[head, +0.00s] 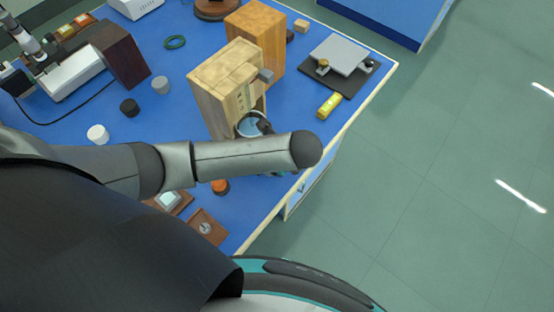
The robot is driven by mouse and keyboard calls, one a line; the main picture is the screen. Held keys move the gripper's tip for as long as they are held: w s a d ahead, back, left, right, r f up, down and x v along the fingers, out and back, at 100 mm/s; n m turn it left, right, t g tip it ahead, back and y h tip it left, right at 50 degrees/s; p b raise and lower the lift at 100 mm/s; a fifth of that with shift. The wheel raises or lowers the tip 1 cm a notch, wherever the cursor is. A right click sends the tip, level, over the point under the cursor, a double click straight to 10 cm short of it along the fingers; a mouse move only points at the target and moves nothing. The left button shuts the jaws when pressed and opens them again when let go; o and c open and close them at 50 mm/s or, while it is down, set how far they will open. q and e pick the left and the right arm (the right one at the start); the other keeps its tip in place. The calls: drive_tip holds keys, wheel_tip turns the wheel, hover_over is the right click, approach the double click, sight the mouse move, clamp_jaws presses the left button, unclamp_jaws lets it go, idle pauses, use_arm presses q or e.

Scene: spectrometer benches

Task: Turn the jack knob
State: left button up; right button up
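The jack has a light grey top plate (341,53) above a black base (334,77), at the back right of the blue bench. A small brass-coloured knob (323,63) shows at its front left, and a dark round part (369,63) at its right. An arm of mine comes in from the left and crosses the front of the bench, well short of the jack. Its gripper is mostly hidden; a small dark part (265,127) beyond the arm may belong to it, and its opening cannot be read. My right gripper is not in view.
A light wooden box (222,90) and an orange-brown wooden block (258,42) stand left of the jack. Open green floor (440,150) is to the right.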

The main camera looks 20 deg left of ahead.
use_arm(q)
clamp_jaws()
idle(0.6)
